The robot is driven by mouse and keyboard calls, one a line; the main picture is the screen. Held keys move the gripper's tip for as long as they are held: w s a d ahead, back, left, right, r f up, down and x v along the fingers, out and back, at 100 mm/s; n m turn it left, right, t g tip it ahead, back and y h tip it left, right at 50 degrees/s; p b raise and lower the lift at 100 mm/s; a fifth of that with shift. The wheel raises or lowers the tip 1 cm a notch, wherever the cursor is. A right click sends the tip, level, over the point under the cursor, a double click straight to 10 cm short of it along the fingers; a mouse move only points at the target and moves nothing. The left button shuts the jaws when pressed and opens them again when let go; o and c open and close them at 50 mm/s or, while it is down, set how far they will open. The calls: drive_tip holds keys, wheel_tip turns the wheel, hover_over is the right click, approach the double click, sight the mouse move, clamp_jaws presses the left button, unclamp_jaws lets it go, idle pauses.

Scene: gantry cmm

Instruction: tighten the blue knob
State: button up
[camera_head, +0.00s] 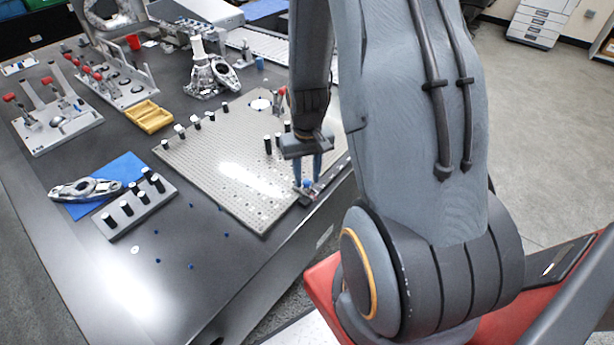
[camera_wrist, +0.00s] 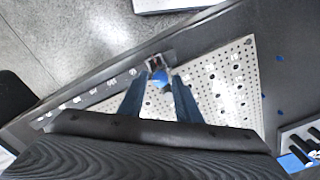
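The blue knob (camera_head: 308,184) sits on a small metal fixture (camera_head: 313,194) at the front right edge of the perforated plate. It also shows in the wrist view (camera_wrist: 160,77), just beyond my fingertips. My gripper (camera_head: 308,177) points down over the knob, with one blue finger to each side. In the wrist view my gripper (camera_wrist: 160,82) is open, with the fingers apart and nothing visibly held. The knob appears in line with the gap between the fingertips. I cannot tell whether either finger touches it.
The perforated plate (camera_head: 215,150) carries several black posts around its edges. A grey block with black pins (camera_head: 135,208), a blue mat (camera_head: 125,168) and a yellow tray (camera_head: 150,116) lie to the left. The table edge is close by the knob. The front table area is mostly clear.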

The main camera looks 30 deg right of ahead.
sight(307, 182)
drive_tip(key=shift+o, duration=0.5)
wheel_tip(307, 182, up, 8)
drive_tip(key=b, duration=0.1)
drive_tip(key=shift+f, duration=0.15)
drive_tip(key=shift+a, duration=0.1)
idle(0.5)
drive_tip(key=s+a+r+n, duration=0.1)
drive_tip(key=s+a+r, duration=0.2)
drive_tip(key=a, duration=0.3)
drive_tip(key=s+a+r+n+t, duration=0.1)
drive_tip(key=s+a+r, duration=0.3)
drive_tip(key=a+r, duration=0.1)
drive_tip(key=shift+a+n, duration=0.4)
drive_tip(key=shift+a, duration=0.5)
